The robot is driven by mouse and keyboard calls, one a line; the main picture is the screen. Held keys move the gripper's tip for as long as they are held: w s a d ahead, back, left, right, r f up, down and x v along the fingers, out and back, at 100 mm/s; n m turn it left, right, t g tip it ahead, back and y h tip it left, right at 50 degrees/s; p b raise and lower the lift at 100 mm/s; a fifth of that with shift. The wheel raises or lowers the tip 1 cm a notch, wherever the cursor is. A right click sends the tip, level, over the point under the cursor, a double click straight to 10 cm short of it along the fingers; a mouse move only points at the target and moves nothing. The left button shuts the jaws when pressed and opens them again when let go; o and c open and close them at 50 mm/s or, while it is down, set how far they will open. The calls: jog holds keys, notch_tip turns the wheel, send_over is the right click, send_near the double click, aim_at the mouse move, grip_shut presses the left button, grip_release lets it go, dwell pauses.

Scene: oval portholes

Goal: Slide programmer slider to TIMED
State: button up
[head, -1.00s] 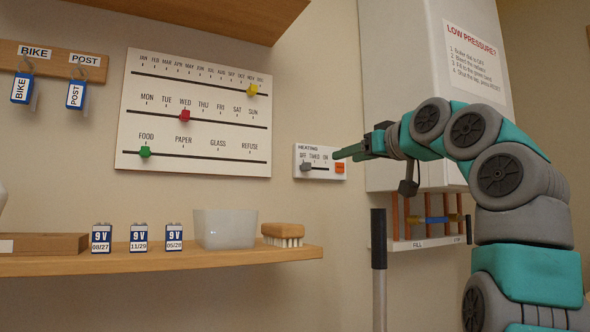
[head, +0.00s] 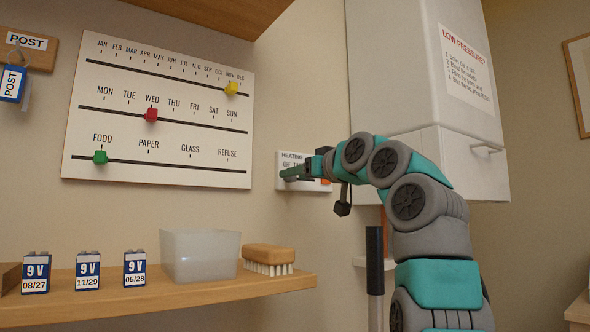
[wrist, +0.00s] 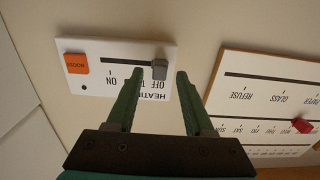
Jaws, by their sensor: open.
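The white HEATING panel (head: 291,157) is on the wall, partly hidden by my gripper in the head view. In the wrist view the panel (wrist: 112,48) appears upside down, with a dark slot, OFF and ON lettering, and the middle label mostly covered by a finger. The grey slider knob (wrist: 159,70) sits at the OFF end of the slot. My gripper (wrist: 160,74) is open, with one fingertip on each side of the knob in the picture. I cannot tell whether either finger touches it. In the head view my gripper (head: 289,174) is in front of the panel.
An orange BOOST button (wrist: 76,64) is at the ON end of the panel. A calendar board (head: 160,80) with yellow, red and green sliders hangs to the left. A shelf (head: 200,287) below holds batteries, a bin and a brush. A white boiler cabinet (head: 410,80) stands right.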

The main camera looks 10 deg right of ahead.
jog(key=shift+w+a, duration=0.2)
jog(key=shift+w, duration=0.4)
grip_shut()
dwell(1.0)
